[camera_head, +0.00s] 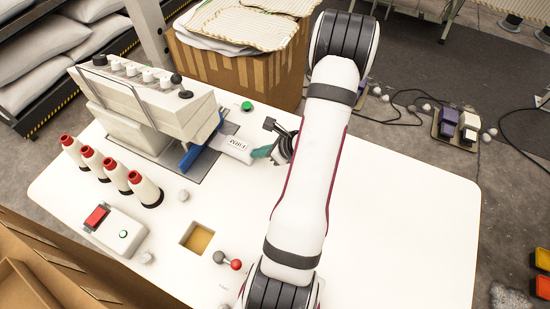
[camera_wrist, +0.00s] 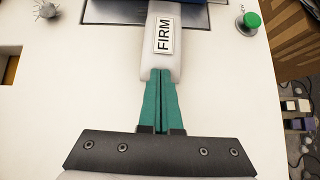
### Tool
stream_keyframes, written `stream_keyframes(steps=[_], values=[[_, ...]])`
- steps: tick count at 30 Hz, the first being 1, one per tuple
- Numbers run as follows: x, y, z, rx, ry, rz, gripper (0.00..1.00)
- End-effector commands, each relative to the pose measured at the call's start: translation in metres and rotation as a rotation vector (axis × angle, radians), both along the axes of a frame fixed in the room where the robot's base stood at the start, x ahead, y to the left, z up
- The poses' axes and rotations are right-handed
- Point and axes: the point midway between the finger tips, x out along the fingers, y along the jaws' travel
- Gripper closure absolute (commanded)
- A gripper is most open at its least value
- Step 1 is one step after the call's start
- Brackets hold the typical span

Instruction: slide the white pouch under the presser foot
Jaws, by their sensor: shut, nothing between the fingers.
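The white pouch (camera_head: 236,151) with a "FIRM" label lies flat on the white table beside the sewing machine (camera_head: 150,98). Its far end reaches the blue part (camera_head: 192,158) at the machine head; the presser foot itself cannot be made out. In the wrist view the pouch (camera_wrist: 164,62) runs straight ahead, its far end at the blue edge at the top. My gripper (camera_head: 252,153) is shut, with teal fingers and nothing between them. In the wrist view the fingertips (camera_wrist: 159,72) meet or slightly overlap the pouch's near end; exact contact cannot be told.
A green button (camera_head: 247,106) is beyond the pouch. Several thread cones (camera_head: 146,190) stand at the left, near a red-switch box (camera_head: 113,226). A square opening (camera_head: 197,238) and a red-knobbed lever (camera_head: 229,262) are nearer. The table right of my arm is clear.

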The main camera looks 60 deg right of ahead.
Motion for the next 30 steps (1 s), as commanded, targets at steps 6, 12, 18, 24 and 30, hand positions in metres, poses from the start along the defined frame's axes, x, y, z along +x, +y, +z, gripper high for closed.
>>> stream_keyframes(steps=[6,12,18,24,30], values=[[0.0,0.0,0.0,0.001,0.0,-0.001,1.0],[-0.014,0.0,0.0,0.001,0.001,-0.005,1.0],[-0.064,0.001,0.024,-0.006,0.0,-0.006,1.0],[-0.099,0.004,0.059,-0.003,0.001,-0.004,1.0],[-0.111,0.005,0.071,0.0,0.0,-0.001,1.0]])
